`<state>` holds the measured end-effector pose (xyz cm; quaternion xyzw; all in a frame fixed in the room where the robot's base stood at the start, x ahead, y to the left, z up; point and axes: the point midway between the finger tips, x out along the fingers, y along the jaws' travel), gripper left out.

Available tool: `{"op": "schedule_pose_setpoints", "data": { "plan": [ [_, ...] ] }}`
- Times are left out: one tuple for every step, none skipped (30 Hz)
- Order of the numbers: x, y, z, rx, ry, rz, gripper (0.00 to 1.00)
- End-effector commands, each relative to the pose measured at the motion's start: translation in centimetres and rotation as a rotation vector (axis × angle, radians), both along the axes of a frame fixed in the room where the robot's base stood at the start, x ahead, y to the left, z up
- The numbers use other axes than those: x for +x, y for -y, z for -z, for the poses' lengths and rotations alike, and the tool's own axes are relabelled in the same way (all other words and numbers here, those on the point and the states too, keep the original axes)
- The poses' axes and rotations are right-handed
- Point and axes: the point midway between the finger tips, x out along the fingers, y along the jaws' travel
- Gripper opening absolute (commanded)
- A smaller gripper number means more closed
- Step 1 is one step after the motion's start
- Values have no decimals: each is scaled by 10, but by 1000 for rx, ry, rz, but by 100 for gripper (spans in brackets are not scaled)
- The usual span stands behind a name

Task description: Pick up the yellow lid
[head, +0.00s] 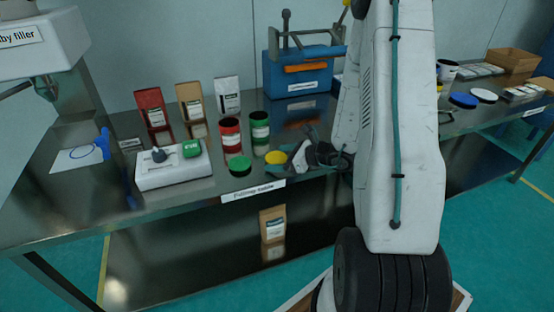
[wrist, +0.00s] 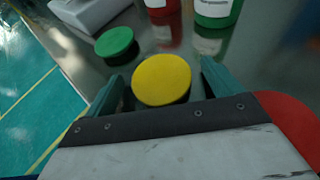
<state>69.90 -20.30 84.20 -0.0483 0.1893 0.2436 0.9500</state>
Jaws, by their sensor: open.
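The yellow lid (head: 276,157) lies flat on the metal table near its front edge, in front of the green can. In the wrist view the yellow lid (wrist: 162,79) sits between the two fingers of my gripper (wrist: 160,85), which are apart on either side of it. In the head view my gripper (head: 297,156) is low over the table, just right of the lid. It is open and holds nothing. Whether the fingers touch the lid cannot be told.
A green lid (head: 239,165) lies left of the yellow one. A red can (head: 231,138) and a green can (head: 260,131) stand behind. A white device (head: 172,168) is further left. A blue press (head: 300,76) stands at the back. Blue (head: 463,100) and white (head: 484,95) lids lie right.

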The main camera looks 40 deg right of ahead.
Motion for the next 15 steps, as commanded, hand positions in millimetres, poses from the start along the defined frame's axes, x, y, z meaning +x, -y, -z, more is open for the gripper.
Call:
{"op": "schedule_pose_setpoints", "data": {
  "plan": [
    [0, 0, 0, 0, 0, 0, 91],
    [0, 0, 0, 0, 0, 0, 91],
    [0, 0, 0, 0, 0, 0, 88],
    [0, 0, 0, 0, 0, 0, 80],
    [0, 0, 0, 0, 0, 0, 71],
    [0, 0, 0, 0, 0, 0, 60],
    [0, 0, 0, 0, 0, 0, 52],
    [0, 0, 0, 0, 0, 0, 44],
    [0, 1, 0, 0, 0, 0, 43],
    [0, 1, 0, 0, 0, 0, 43],
    [0, 1, 0, 0, 0, 0, 43],
    [0, 1, 0, 0, 0, 0, 43],
    [0, 1, 0, 0, 0, 0, 43],
    [0, 1, 0, 0, 0, 0, 43],
    [0, 1, 0, 0, 0, 0, 43]
  ]
}}
